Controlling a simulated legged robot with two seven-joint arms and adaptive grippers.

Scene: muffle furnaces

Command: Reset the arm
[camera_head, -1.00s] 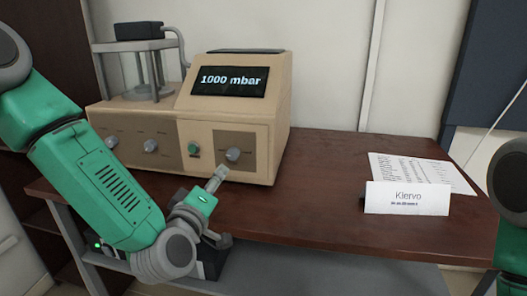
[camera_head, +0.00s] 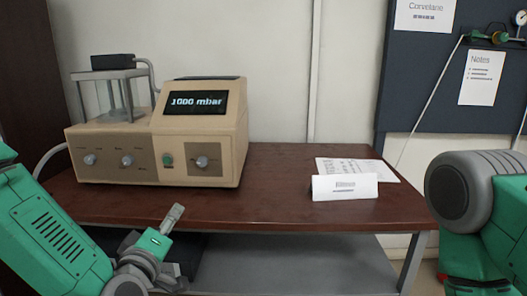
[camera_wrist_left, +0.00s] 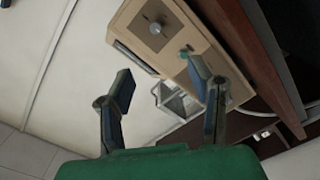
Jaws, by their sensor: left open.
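My left gripper (camera_head: 174,215) is in front of the table's front edge, below the beige device (camera_head: 203,146), and apart from it. In the left wrist view the left gripper (camera_wrist_left: 162,83) has its two fingers spread with nothing between them. The device shows "1000 mbar" on its display (camera_head: 195,102) and has several knobs and a green button (camera_head: 167,160). It also shows tilted beyond the fingers in the wrist view (camera_wrist_left: 150,45). My right arm (camera_head: 470,215) shows at the right edge, but its gripper is out of view.
The dark red table (camera_head: 270,190) holds the device at left and a white name card (camera_head: 345,187) with a printed sheet (camera_head: 360,168) at right. A grey shelf (camera_head: 290,262) lies below. A dark board (camera_head: 435,90) hangs at the back right. The table's middle is clear.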

